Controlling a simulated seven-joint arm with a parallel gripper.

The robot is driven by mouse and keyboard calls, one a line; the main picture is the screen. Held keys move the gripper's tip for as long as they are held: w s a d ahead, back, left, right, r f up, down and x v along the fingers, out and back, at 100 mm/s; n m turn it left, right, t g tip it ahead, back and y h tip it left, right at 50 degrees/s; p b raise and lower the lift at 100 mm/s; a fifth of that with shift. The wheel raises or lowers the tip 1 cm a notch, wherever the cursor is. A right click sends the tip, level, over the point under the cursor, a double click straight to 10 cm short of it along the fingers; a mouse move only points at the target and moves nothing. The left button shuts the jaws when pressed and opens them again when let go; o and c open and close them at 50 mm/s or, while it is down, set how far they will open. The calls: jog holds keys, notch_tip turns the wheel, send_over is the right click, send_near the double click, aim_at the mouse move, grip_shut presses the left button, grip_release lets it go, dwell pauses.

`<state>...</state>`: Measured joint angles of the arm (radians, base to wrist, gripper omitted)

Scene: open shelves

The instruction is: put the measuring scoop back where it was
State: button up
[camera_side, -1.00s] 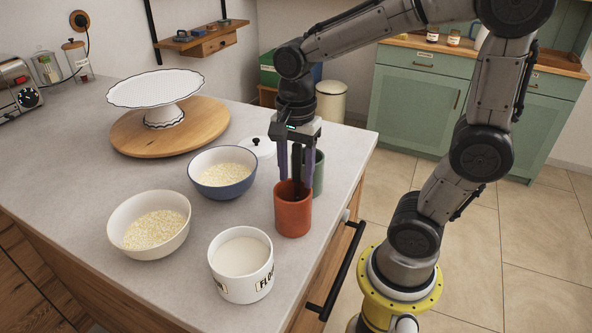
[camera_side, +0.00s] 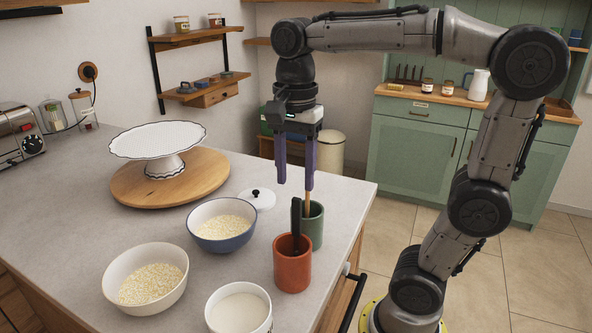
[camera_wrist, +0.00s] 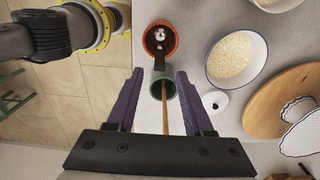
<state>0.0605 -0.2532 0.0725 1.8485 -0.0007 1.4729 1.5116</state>
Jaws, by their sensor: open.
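The measuring scoop (camera_side: 296,222) appears to be the black-handled utensil standing upright in the terracotta cup (camera_side: 292,270). Its lower part is hidden by the cup in the side view. In the wrist view the terracotta cup (camera_wrist: 148,38) shows the dark handle (camera_wrist: 168,50) and a shiny metal part inside. A green cup (camera_side: 315,230) stands just behind it and holds a wooden-handled utensil (camera_side: 307,203). My gripper (camera_side: 295,187) is open and empty, with its purple fingers above the cups and clear of the black handle.
A blue bowl (camera_side: 222,238) and a cream bowl (camera_side: 115,284) hold pale flakes. A white flour canister (camera_side: 262,316) stands in front, and its likely lid (camera_side: 258,200) lies behind. A cake stand (camera_side: 158,140) sits on a wooden board (camera_side: 125,188). The counter's right edge is close to the cups.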

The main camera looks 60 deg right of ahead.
jog(key=s+a+f+n+t, duration=0.1)
jog(key=s+f+n+t, duration=0.4)
jog(key=n, duration=1.3)
notch_tip(320, 180, down, 2)
jog(key=s, duration=0.2)
jog(key=shift+s+a+f+t, duration=0.2)
jog(key=shift+s+a+t, duration=0.05)
jog(key=shift+s+t, duration=0.05)
